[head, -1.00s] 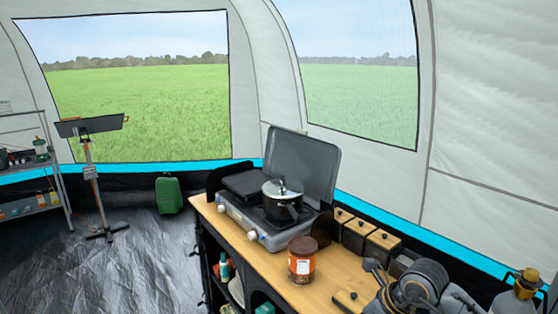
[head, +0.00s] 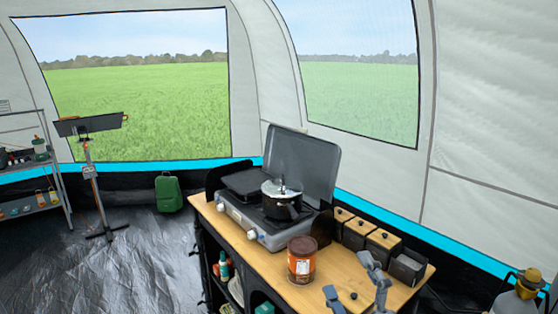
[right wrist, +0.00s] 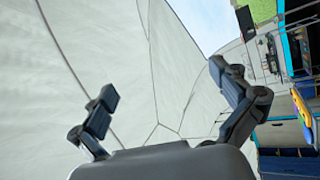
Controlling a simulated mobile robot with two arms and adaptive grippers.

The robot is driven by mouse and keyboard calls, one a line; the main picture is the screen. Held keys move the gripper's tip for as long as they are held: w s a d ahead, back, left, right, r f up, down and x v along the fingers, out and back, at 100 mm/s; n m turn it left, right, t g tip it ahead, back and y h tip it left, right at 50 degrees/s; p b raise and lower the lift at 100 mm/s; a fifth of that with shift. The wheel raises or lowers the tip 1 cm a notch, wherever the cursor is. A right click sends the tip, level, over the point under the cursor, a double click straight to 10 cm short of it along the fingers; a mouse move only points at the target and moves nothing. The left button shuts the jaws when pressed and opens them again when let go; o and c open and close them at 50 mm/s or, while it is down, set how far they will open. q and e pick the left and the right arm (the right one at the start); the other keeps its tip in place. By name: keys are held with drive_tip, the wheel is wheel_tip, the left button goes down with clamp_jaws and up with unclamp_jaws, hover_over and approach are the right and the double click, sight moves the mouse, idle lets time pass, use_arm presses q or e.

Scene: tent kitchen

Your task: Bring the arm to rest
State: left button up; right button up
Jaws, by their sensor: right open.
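My right gripper (head: 348,277) is at the lower edge of the head view, in front of the right end of the wooden counter (head: 262,262). Its two grey fingers are apart with nothing between them. In the right wrist view my right gripper (right wrist: 163,84) also has its dark fingers spread and empty, with the pale tent wall (right wrist: 130,50) behind them. My left gripper is not in view.
A brown jar (head: 301,262) stands on the counter left of the gripper. A stove (head: 262,225) with a pot (head: 282,202) stands behind it. Wooden-lidded boxes (head: 357,234) and a dark open box (head: 407,267) line the back edge. A bottle (head: 520,296) stands at far right.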

drive_tip(key=s+d+f+m+g+h, duration=0.45)
drive_tip(key=d+f+m, duration=0.2)
drive_tip(key=f, duration=0.35)
drive_tip(key=s+d+f+m+g+h, duration=0.3)
drive_tip(key=d+f+m+g+h, duration=0.15)
drive_tip(key=f+m, duration=0.4)
drive_tip(key=s+a+f+m+g+y, duration=0.1)
drive_tip(key=s+f+g, duration=0.4)
drive_tip(key=s, duration=0.4)
drive_tip(key=s+a+f+m+g+y, duration=0.15)
drive_tip(key=s+f+g, duration=0.35)
drive_tip(key=s, duration=0.5)
wheel_tip(320, 180, down, 26)
drive_tip(key=f+n, duration=0.1)
drive_tip(key=s+d+f+g+h, duration=0.1)
drive_tip(key=s+d+f, duration=0.1)
drive_tip(key=s+f, duration=1.4)
drive_tip(key=shift+s+d+f, duration=0.35)
drive_tip(key=shift+s+d, duration=0.05)
drive_tip(key=shift+s, duration=0.3)
